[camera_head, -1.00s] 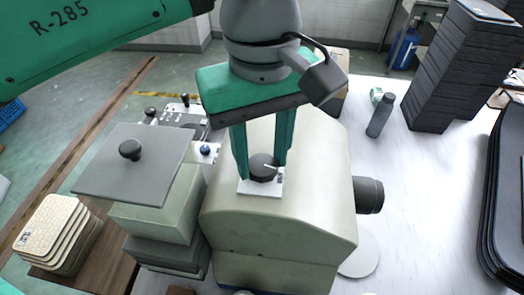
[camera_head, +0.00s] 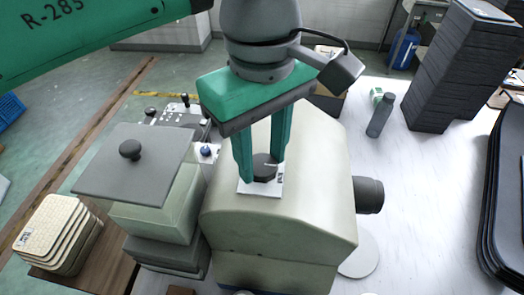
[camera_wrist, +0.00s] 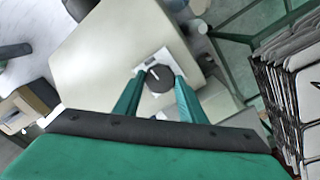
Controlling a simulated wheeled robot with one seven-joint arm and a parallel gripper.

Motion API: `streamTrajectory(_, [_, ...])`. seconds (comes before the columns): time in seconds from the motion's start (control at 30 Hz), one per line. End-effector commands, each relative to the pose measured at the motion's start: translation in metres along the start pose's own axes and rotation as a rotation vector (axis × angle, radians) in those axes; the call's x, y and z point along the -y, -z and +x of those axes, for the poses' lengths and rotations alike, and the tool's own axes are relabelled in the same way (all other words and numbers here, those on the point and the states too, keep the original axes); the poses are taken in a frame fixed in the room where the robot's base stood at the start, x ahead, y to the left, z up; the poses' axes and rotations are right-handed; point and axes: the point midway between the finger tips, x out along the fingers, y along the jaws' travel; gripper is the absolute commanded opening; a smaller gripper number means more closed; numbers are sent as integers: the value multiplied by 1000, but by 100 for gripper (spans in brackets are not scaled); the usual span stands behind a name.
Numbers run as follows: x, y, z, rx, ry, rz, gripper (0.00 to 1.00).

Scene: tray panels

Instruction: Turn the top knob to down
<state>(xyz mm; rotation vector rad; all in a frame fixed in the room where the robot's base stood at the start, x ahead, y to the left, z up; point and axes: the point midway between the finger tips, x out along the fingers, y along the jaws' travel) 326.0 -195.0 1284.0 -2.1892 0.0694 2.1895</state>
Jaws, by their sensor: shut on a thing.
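The top knob (camera_head: 264,168) is dark and round with a white pointer line. It sits on a white label plate (camera_head: 262,190) on top of a beige machine housing (camera_head: 285,225). My green gripper (camera_head: 263,172) reaches down from above, with one finger on each side of the knob, shut on it. In the wrist view the knob (camera_wrist: 161,81) lies between the two fingertips (camera_wrist: 160,77), its white line pointing up and slightly left. The fingers hide part of the knob's sides and plate in the head view.
A grey plate with a round black handle (camera_head: 131,149) stands left of the housing. A dark cylinder (camera_head: 369,195) sticks out on the right side. A bottle (camera_head: 380,116) and stacked black trays (camera_head: 455,75) stand on the white table (camera_head: 425,185).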

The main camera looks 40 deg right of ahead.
Motion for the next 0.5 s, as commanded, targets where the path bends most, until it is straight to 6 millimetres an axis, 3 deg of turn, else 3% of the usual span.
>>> streamTrajectory(0.03, [0,0,0,0,-1,-1,39])
streamTrajectory(0.1, [0,0,0,0,-1,-1,56])
streamTrajectory(0.5, [0,0,-7,-2,0,-1,56])
